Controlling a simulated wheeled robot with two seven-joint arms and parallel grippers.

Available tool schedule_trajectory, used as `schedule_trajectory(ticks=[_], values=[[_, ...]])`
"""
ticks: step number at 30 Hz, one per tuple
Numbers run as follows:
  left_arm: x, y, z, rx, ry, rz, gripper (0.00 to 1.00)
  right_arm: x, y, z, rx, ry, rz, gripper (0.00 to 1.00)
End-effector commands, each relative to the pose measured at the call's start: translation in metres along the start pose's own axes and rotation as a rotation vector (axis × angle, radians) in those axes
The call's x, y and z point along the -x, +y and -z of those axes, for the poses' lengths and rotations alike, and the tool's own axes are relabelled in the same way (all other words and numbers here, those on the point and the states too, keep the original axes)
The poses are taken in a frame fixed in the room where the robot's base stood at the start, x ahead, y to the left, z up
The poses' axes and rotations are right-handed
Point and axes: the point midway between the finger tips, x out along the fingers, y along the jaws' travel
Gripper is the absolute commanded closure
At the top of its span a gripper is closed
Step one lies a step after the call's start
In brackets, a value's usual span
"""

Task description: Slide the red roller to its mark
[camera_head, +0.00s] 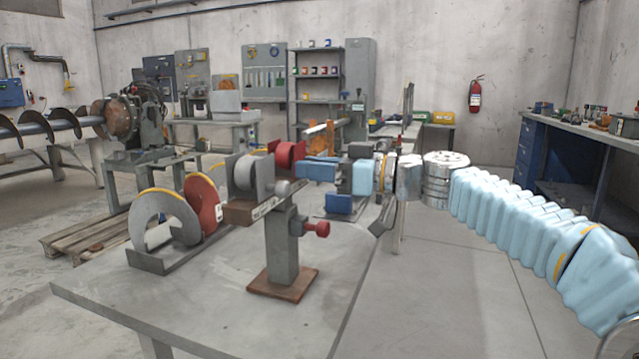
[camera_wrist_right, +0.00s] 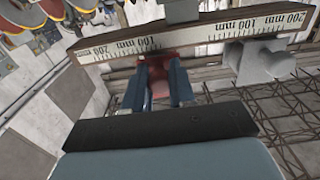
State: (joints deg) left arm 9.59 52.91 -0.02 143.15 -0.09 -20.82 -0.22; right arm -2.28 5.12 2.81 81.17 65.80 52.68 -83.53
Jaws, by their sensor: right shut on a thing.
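The red roller (camera_head: 290,153) sits at the far right end of the positioner's bar (camera_head: 258,208) in the head view. My right gripper (camera_head: 303,168) reaches it from the right with blue fingers. In the right wrist view the gripper (camera_wrist_right: 158,68) is shut on a red part (camera_wrist_right: 160,88) just below the scale strip (camera_wrist_right: 120,48), near a 100 mm label. The fingers hide part of the roller. A grey roller (camera_head: 245,172) stands further left on the bar. I cannot make out the mark. My left gripper is not in view.
The positioner's post (camera_head: 282,245) stands on a brown base plate on the grey table (camera_head: 205,290), with a red knob (camera_head: 317,229) at its side. Auger flights, one grey (camera_head: 160,215) and one red (camera_head: 203,203), stand to the left. The table's front is clear.

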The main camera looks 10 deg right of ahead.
Motion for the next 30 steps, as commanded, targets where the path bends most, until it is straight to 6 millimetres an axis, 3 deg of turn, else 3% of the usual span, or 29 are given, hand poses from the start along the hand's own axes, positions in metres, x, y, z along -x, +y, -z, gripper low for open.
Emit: schedule_trajectory(ticks=[9,10,14,23,26,30], values=[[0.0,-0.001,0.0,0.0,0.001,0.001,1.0,0.0,-0.001,0.0,-0.001,-0.002,-0.001,1.0],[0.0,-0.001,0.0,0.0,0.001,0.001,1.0,0.0,-0.001,0.0,-0.001,-0.002,-0.001,0.71],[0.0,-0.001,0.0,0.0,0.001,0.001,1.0,0.0,-0.001,0.0,-0.001,-0.002,-0.001,0.52],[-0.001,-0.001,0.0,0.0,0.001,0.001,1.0,0.002,-0.001,0.0,-0.001,-0.001,-0.002,0.52],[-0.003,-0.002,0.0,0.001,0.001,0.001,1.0,0.011,0.0,-0.001,0.0,-0.001,-0.005,0.52],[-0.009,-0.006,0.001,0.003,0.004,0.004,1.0,0.039,0.0,-0.002,0.0,-0.001,-0.006,0.52]])
